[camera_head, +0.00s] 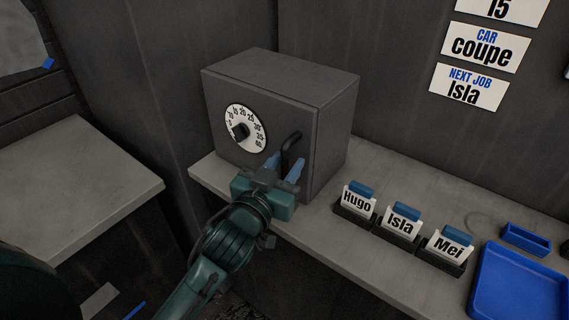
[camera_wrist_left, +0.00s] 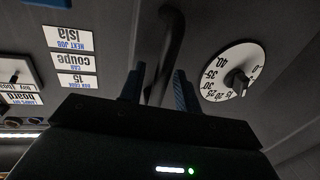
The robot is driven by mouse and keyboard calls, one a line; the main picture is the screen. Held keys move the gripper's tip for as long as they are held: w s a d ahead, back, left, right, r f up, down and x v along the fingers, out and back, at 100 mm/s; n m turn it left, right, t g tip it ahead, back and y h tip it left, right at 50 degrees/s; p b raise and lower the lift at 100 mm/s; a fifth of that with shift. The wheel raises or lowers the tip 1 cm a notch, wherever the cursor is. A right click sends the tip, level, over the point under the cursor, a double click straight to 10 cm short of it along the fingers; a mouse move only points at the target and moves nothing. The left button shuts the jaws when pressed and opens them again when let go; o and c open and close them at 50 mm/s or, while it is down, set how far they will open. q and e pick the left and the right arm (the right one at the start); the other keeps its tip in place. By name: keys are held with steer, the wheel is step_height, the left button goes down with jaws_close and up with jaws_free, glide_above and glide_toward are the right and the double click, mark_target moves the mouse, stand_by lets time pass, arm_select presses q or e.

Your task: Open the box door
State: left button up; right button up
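The box (camera_head: 325,105) is a dark grey safe-like cube on a grey shelf. Its front door (camera_head: 221,92) is shut and has a white numbered dial (camera_head: 257,138) with a black knob. A dark curved handle (camera_head: 291,147) is to the right of the dial. My left gripper (camera_head: 284,166) is in front of the door at the handle, with its blue fingers apart. In the left wrist view the handle (camera_wrist_left: 172,35) runs between the open fingers (camera_wrist_left: 160,88); I cannot tell whether they touch it. The dial also shows there (camera_wrist_left: 228,72). My right gripper is not in view.
Name cards for Hugo (camera_head: 358,200), Isla (camera_head: 402,221) and Mei (camera_head: 448,246) stand in holders on the shelf (camera_head: 375,268), right of the box. A blue tray (camera_head: 520,285) is at far right. Wall signs read "coupe" (camera_head: 486,47) and "Isla" (camera_head: 468,88). A grey tabletop (camera_head: 75,185) is at left.

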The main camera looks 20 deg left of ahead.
arm_select(q)
steer(key=shift+c, duration=0.3)
jaws_close()
steer(key=shift+s, duration=0.1)
